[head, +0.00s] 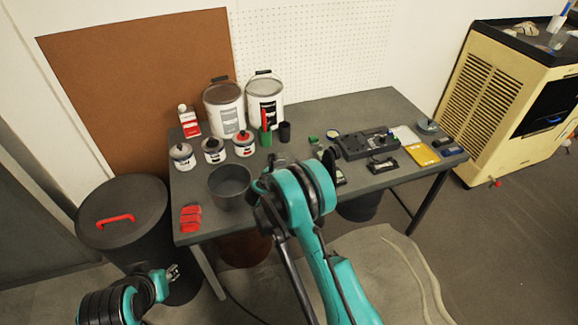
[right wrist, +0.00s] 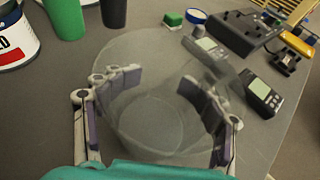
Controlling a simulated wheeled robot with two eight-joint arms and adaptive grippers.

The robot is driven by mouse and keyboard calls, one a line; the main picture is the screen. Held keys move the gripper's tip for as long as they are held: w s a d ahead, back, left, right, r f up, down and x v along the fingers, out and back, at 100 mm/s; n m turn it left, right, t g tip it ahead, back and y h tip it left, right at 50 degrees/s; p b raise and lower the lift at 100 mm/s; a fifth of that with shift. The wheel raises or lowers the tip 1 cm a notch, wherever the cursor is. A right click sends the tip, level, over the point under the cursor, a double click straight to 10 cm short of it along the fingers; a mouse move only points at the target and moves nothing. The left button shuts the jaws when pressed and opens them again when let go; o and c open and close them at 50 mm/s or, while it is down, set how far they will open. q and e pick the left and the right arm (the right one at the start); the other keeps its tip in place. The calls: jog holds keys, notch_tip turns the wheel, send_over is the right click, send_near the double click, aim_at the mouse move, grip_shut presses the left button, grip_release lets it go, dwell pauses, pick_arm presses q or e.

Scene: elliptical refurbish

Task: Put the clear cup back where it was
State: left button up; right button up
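The clear cup (right wrist: 150,140) fills the middle of the right wrist view. It is see-through, and the table shows through it. My right gripper (right wrist: 160,92) has a finger on each side of the cup, and the fingers look closed against its walls. Whether the cup's base touches the table is hard to tell. In the head view my right arm hides the cup and the right gripper's fingers, above the table's front middle. My left gripper (head: 173,272) is low at the left, in front of the table and away from the cup; its finger opening is too small to judge.
The table (head: 385,105) holds paint cans, a grey pot (head: 230,186), a green cup (head: 265,137), a black cup (head: 285,132) and red pieces (head: 190,218). Small meters (right wrist: 262,94) and a black device (head: 362,143) lie right of the clear cup. A lidded bin (head: 125,205) stands left.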

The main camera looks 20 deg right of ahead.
jog(key=o, duration=0.3)
jog(key=shift+r, duration=0.1)
